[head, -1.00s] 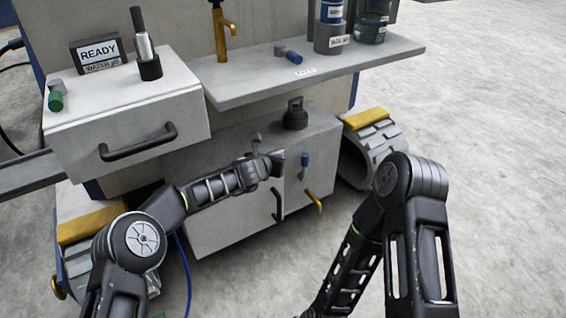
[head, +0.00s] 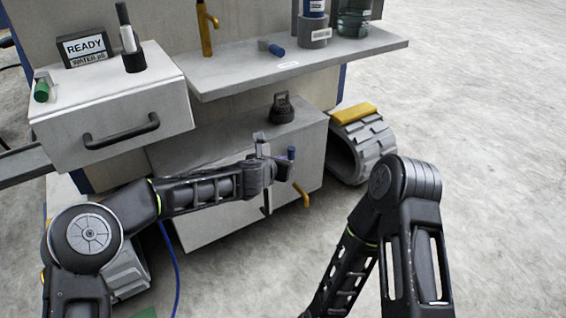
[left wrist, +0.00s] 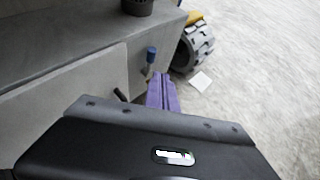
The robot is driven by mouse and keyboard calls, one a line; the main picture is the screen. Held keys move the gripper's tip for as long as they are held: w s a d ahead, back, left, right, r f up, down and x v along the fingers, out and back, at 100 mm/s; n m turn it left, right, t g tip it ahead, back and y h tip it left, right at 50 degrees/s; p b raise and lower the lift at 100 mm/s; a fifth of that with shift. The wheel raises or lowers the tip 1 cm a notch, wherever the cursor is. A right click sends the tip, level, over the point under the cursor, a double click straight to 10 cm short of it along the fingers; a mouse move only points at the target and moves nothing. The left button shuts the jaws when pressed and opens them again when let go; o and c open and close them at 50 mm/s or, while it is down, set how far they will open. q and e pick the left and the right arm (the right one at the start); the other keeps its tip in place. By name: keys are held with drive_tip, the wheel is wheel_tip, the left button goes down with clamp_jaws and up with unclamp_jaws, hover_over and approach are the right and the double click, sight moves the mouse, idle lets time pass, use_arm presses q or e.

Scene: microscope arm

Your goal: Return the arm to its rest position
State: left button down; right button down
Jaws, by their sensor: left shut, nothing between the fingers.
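My left arm comes in from the left, and its gripper (head: 264,145) is in front of the lower grey cabinet (head: 215,215), near the blue-topped lever (head: 291,154). In the left wrist view the purple fingers (left wrist: 161,92) are together and empty, just below the blue-topped lever (left wrist: 151,55). I cannot tell whether they touch the cabinet front. My right arm (head: 400,190) is bent at the right, its elbow raised. Its gripper is outside the picture.
A drawer with a black handle (head: 120,130) juts out at left, beside a shelf (head: 300,68) with bottles. A yellow lever (head: 301,194) sticks out of the cabinet. A black weight (head: 283,108) stands on top. Open floor (head: 490,130) lies at right.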

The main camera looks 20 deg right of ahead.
use_arm(q)
drive_tip(key=shift+s+d+r, duration=0.2)
drive_tip(key=shift+s+r, duration=0.15)
drive_tip(key=shift+s, duration=0.25)
